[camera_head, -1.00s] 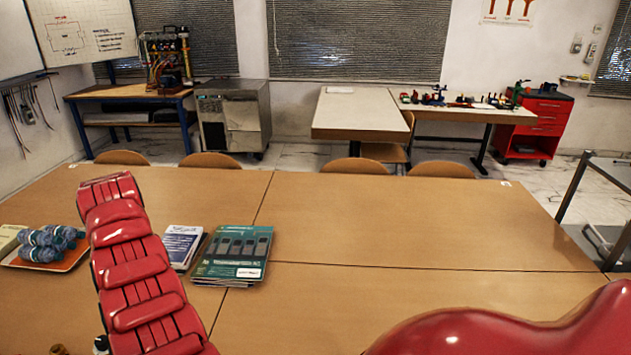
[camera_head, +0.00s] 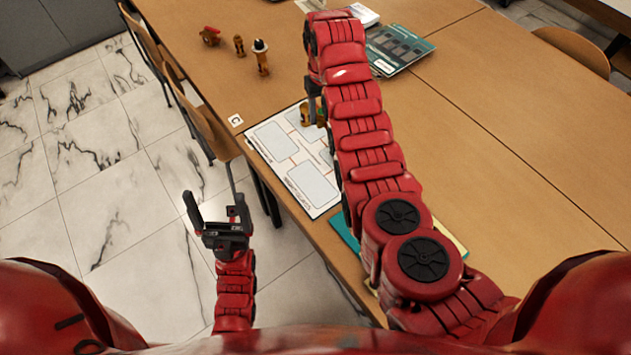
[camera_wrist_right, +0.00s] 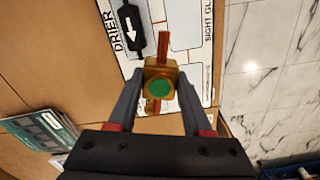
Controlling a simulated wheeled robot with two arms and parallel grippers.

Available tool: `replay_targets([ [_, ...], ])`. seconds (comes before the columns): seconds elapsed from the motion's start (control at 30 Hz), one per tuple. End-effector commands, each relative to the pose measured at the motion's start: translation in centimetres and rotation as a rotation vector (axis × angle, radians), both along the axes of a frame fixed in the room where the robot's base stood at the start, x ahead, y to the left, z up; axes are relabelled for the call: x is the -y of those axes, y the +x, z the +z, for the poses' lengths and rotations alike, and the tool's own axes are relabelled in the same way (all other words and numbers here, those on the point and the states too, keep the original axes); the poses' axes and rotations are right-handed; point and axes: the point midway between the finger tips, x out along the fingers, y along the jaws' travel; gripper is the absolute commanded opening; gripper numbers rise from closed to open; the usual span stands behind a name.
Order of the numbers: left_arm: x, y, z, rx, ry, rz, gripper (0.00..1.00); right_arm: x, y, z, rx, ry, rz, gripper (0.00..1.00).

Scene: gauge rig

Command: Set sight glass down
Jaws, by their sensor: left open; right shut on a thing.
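The sight glass (camera_wrist_right: 159,88) is a brass body with a green round face and copper stubs at two ends. My right gripper (camera_wrist_right: 160,76) is shut on its sides. In the head view the sight glass (camera_head: 306,115) shows as a small brass piece over the white printed mat (camera_head: 262,143), partly hidden by my right arm. Whether it touches the mat I cannot tell. The wrist view shows the mat's "SIGHT GL..." label (camera_wrist_right: 208,22) to the right of the sight glass. My left gripper (camera_head: 212,202) is open and empty, over the floor beside the table.
A black drier with a white arrow (camera_wrist_right: 131,27) is beside the "DRIER" label. Several brass fittings (camera_head: 261,58) stand on the table at the upper left. Booklets (camera_head: 398,50) lie beyond my right arm. Chairs (camera_head: 205,120) line the table's left edge.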

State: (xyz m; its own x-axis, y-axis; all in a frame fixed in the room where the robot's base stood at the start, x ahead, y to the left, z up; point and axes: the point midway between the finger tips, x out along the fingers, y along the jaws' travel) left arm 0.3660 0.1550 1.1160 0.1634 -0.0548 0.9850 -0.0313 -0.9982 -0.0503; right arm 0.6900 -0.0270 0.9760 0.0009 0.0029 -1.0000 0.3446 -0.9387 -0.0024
Motion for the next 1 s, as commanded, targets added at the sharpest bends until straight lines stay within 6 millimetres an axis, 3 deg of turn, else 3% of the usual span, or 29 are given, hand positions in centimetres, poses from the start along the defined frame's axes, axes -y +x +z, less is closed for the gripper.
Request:
replay_targets([
  [0.1, 0.0, 0.0, 0.3, 0.0, 0.0, 0.0, 0.9, -5.5, -3.5, -4.9, -0.005, 0.004, 0.112, 0.0],
  [0.2, 0.0, 0.0, 0.5, 0.0, 0.0, 0.0, 0.9, -9.9, -7.2, -8.3, -0.005, 0.006, 0.189, 0.0],
  [0.3, 0.0, 0.0, 0.6, 0.0, 0.0, 0.0, 0.9, -13.0, -10.7, -10.6, -0.002, 0.005, 0.236, 0.0],
  [0.5, 0.0, 0.0, 0.8, 0.0, 0.0, 0.0, 0.9, -16.1, -15.0, -12.8, 0.0, 0.002, 0.273, 0.0],
  [0.67, 0.0, 0.0, 1.9, 0.0, 0.0, 0.0, 0.9, -14.9, -14.8, -12.9, 0.0, -0.003, 0.273, 0.0],
  [1.0, 0.0, 0.0, 6.1, 0.0, 0.0, 0.0, 0.9, -6.3, -10.1, -13.6, -0.004, -0.005, 0.27, 0.0],
])
